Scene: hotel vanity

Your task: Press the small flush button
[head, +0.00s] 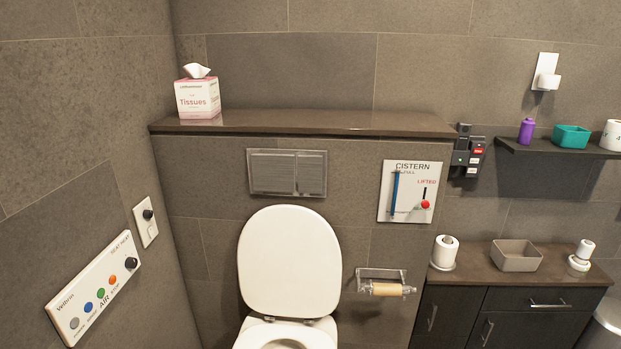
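A silver-grey flush plate (251,188) is set in the tiled wall above the toilet. It holds two buttons side by side. The wide button (272,171) is on the left, and the small flush button (310,173) is the narrower one on the right. Both look flat in the plate, and I cannot tell whether either is pushed in. Nothing covers them. The raised white toilet lid (290,260) stands just below the plate. Neither of my grippers is in view.
A ledge (320,124) with a tissue box (198,98) runs above the plate. A cistern panel (408,192) hangs to its right. A paper holder (383,283) and a cabinet (470,320) are lower right. A control panel (95,289) is on the left wall.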

